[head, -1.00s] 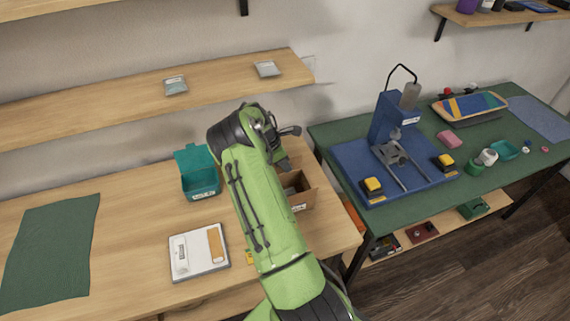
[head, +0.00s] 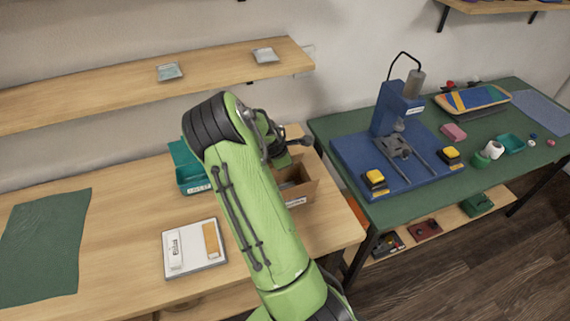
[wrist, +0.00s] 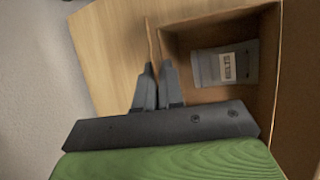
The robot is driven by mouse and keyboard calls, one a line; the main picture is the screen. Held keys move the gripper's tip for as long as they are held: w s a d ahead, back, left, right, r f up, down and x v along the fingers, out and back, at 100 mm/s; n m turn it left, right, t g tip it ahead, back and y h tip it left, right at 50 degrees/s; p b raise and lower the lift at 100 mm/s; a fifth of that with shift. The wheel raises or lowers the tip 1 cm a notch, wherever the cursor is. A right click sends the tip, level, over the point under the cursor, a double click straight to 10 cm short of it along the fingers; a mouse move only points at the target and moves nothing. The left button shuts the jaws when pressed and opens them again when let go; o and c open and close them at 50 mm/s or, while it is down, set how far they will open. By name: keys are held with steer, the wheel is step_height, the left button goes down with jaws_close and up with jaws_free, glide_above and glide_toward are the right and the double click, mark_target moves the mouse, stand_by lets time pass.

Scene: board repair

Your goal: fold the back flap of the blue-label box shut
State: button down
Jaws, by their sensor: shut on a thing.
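The open cardboard box (head: 308,189) stands at the right end of the wooden table, partly hidden by my arm. A small pale label shows on its front; its colour is hard to tell. In the wrist view, the box (wrist: 218,20) holds a grey packet (wrist: 226,66) with a white label. The box's back flap (wrist: 151,36) stands up as a thin brown edge along the wall side. My gripper (wrist: 158,70) is shut on this flap, with its fingers on either side. In the head view my arm hides the fingers.
A teal open box (head: 192,178) stands left of my arm. A white tray (head: 194,262) lies nearer, and a green mat (head: 42,245) lies at far left. A wooden shelf (head: 120,90) runs above. A green bench (head: 400,200) with a blue press (head: 392,118) stands at right.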

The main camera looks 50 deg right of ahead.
steer(key=t+b, duration=0.1)
steer(key=b, duration=0.1)
steer(key=f+t+h+b, duration=0.1)
steer(key=b, duration=0.2)
steer(key=shift+s+a+f+m+h, duration=0.1)
steer(key=shift+s+a+m+h, duration=0.2)
steer(key=shift+s, duration=0.1)
steer(key=t+b, duration=0.1)
steer(key=b, duration=0.1)
steer(key=shift+s+t+h+b, duration=0.15)
steer(key=shift+t+h+b, duration=0.15)
steer(key=shift+h, duration=0.1)
steer(key=c, duration=1.3)
jaws_free()
steer(key=shift+c, duration=0.2)
steer(key=shift+r, duration=0.2)
steer(key=p+v, duration=0.5)
steer(key=v, duration=1)
steer(key=shift+s+a+r, duration=0.15)
steer(key=shift+a+r, duration=0.1)
steer(key=shift+a, duration=0.05)
